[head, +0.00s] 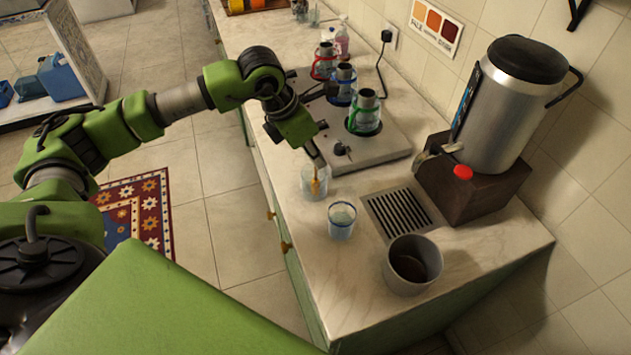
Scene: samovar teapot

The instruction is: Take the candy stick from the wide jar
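The wide jar (306,188) is clear glass and stands near the front edge of the counter, left of a blue-rimmed glass. An amber candy stick (316,187) shows inside it, roughly upright. My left gripper (319,162) points down at the jar's mouth, with its fingertips at the top of the candy stick. The fingers look close together, but I cannot tell whether they grip the stick. My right gripper is not in view.
The blue-rimmed glass (342,221) stands close to the jar. A drain grate (398,212), a grey pot (412,265) and a metal samovar (512,110) are to the right. Behind is a hotplate (385,146) with several coloured-handled pots.

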